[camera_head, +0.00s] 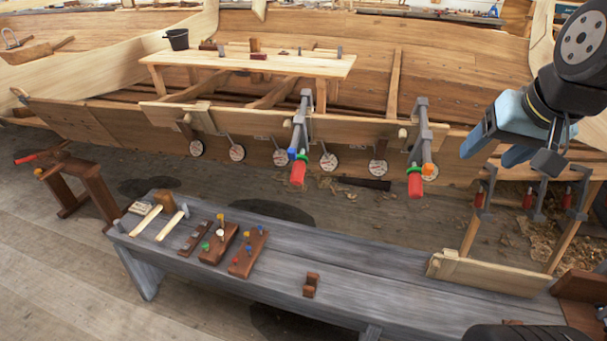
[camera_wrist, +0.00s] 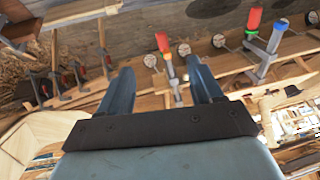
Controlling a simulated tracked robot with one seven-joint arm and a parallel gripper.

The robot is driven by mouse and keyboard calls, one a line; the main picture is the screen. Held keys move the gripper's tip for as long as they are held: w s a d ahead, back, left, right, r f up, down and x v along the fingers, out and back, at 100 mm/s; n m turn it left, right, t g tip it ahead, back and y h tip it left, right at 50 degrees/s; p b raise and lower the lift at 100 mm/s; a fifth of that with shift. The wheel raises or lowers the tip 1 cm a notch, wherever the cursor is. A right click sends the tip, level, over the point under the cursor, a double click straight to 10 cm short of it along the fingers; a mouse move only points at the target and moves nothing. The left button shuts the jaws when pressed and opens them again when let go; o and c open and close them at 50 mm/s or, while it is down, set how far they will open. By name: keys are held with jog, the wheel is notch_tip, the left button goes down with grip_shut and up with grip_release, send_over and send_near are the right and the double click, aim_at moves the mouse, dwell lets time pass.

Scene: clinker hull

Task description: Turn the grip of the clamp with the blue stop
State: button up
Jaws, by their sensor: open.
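The clamp with the blue stop (camera_head: 291,154) hangs on the hull plank, left of my gripper in the head view. Its red grip (camera_head: 298,174) points down below a green collar. In the wrist view its red grip (camera_wrist: 254,19) is at the upper right, beyond my right finger. A second clamp (camera_head: 421,125) has an orange stop and a red grip (camera_head: 415,185). That second red grip shows between my fingertips in the wrist view (camera_wrist: 162,42), farther off. My gripper (camera_head: 493,150) is open and empty, apart from both clamps. It also shows in the wrist view (camera_wrist: 158,70).
A grey bench (camera_head: 345,265) with mallets and peg blocks runs along the front. Several smaller red-handled clamps (camera_head: 480,197) stand at the right, below my gripper. A wooden table (camera_head: 240,62) with a bucket (camera_head: 178,39) stands behind the plank. Round discs (camera_head: 237,153) hang along the plank.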

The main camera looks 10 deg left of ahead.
jog(key=w+a+f+g+y, duration=0.1)
jog(key=w+a+f+y, duration=0.1)
jog(key=w+a+f, duration=0.5)
jog(key=t+h, duration=0.2)
jog(key=t, duration=1.2)
send_near(296, 183)
jog(key=shift+m, duration=0.3)
jog(key=w, duration=0.8)
jog(key=w+a, duration=0.1)
jog(key=w, duration=0.3)
jog(key=shift+r, duration=0.35)
jog(key=shift+c, duration=0.4)
